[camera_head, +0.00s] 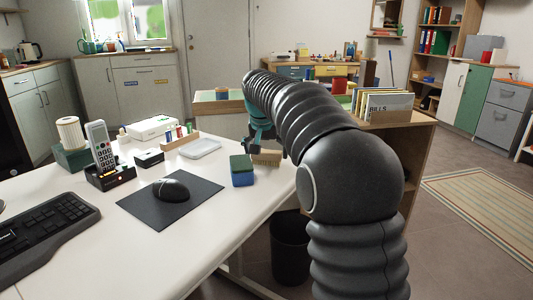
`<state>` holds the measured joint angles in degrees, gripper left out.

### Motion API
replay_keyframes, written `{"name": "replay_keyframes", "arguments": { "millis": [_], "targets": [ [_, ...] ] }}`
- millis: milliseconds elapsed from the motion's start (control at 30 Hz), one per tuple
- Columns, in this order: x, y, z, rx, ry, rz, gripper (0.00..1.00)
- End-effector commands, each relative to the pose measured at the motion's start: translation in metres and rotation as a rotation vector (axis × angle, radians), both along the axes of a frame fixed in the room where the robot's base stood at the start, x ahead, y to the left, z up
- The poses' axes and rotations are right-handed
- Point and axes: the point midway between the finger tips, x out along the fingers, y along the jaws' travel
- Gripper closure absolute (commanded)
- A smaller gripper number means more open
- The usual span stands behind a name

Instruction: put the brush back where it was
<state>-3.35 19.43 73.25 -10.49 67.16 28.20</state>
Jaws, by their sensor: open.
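My gripper (262,146) reaches over the far right edge of the white desk (100,230), its teal and dark parts partly hidden by my arm. It is open. A tan, bristly-looking piece (266,159) shows just below the fingers at the desk edge. It may be the brush, but it is small and partly covered, so I cannot tell for sure. I cannot tell whether the fingers touch it.
A green and blue block (242,171) stands near the desk edge, close to my gripper. A mouse (171,190) on a dark mat, a phone (100,147), a white dish (200,148) and a keyboard (43,232) are on the desk. A dark bin (290,250) stands below.

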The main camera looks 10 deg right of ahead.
Motion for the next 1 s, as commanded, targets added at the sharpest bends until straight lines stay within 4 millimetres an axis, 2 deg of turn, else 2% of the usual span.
{"name": "replay_keyframes", "arguments": {
  "millis": [600, 800, 1000],
  "targets": [
    [-0.036, 0.015, 0.098, 0.000, -0.002, 0.000, 0.00],
    [-0.042, 0.018, 0.110, 0.000, -0.001, 0.000, 0.00],
    [-0.043, 0.018, 0.112, 0.000, -0.001, 0.000, 0.00]
  ]
}}
